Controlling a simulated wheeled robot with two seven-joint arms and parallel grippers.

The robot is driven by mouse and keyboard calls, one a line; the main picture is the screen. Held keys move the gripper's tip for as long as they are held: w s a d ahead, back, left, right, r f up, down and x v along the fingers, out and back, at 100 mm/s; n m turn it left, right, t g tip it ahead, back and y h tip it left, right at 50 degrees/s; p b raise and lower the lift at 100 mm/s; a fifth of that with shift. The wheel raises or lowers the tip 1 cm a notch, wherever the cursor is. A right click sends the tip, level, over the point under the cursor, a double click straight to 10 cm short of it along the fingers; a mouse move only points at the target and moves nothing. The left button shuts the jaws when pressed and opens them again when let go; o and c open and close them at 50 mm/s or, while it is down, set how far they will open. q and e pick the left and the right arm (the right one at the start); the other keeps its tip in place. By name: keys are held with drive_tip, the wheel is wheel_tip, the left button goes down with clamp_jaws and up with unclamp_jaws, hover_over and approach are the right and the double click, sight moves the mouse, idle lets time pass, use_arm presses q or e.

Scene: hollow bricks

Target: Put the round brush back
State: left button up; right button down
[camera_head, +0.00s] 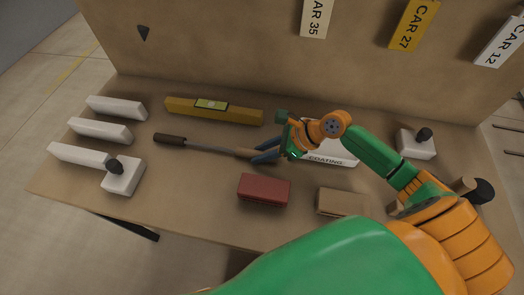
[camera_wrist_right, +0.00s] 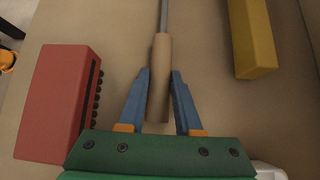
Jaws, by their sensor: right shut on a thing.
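The round brush has a dark brown cylindrical head (camera_head: 170,139), a thin grey shaft (camera_head: 212,149) and a tan handle (camera_head: 243,152). It lies across the middle of the table in the head view, its head to the left. My right gripper (camera_head: 256,154) is shut on the tan handle. In the right wrist view, the handle (camera_wrist_right: 159,75) is between the blue fingers (camera_wrist_right: 160,73) of that gripper, with the shaft running off the top. The brush head is outside the wrist view. I cannot tell whether the brush touches the table. My left gripper is not in view.
A yellow level (camera_head: 240,115) lies behind the brush, a red block (camera_head: 264,188) in front. Several white blocks (camera_head: 100,130) stand left. A tan block (camera_head: 342,202) and a white lettered box (camera_head: 330,158) are right. An upright board (camera_head: 220,50) with a dark hook (camera_head: 143,33) closes the back.

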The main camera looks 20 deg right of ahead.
drive_tip(key=c, duration=0.6)
unclamp_jaws()
drive_tip(key=p+v, duration=1.2)
drive_tip(key=shift+r, duration=0.15)
